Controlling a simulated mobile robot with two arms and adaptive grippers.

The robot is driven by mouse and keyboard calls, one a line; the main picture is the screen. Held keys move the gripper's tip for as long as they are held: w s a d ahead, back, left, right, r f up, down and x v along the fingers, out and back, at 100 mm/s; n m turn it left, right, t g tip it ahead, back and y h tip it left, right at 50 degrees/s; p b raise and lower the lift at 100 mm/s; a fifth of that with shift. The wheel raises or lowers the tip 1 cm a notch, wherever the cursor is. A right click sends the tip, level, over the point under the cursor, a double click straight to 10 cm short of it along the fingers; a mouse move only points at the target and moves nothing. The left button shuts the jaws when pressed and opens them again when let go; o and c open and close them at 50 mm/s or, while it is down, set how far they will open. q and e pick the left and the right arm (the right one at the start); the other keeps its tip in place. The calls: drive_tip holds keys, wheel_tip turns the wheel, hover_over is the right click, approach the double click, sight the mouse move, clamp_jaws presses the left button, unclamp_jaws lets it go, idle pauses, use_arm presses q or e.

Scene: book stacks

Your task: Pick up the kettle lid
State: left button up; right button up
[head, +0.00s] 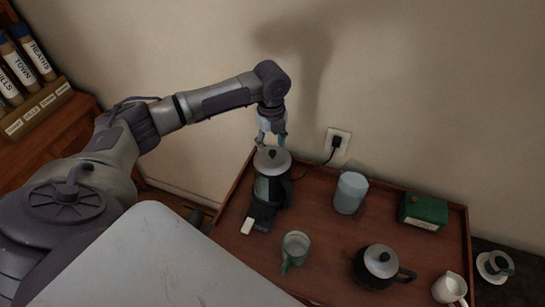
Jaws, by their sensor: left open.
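The kettle lid (272,159) is a round pale-grey disc with a small knob. It sits on top of the dark kettle (270,188), which stands on a black base at the left back of the wooden tray table. My left gripper (272,140) points down just above the lid, with its fingers apart around or just over the knob. I cannot tell whether the fingers touch the knob. My right gripper is out of view.
A pale canister (350,192), a green box (423,211), a glass mug (295,249), a dark teapot (374,272) with a grey lid and a white jug (450,289) share the tray table (330,246). A wall outlet (337,143) with a plugged cord is behind.

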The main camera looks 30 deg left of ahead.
sight(272, 152)
use_arm(q)
drive_tip(key=f, duration=0.2)
drive_tip(key=f+p, duration=0.1)
drive_tip(key=f, duration=0.1)
drive_tip(key=shift+d, duration=0.25)
drive_tip(key=shift+s, duration=0.1)
clamp_jaws()
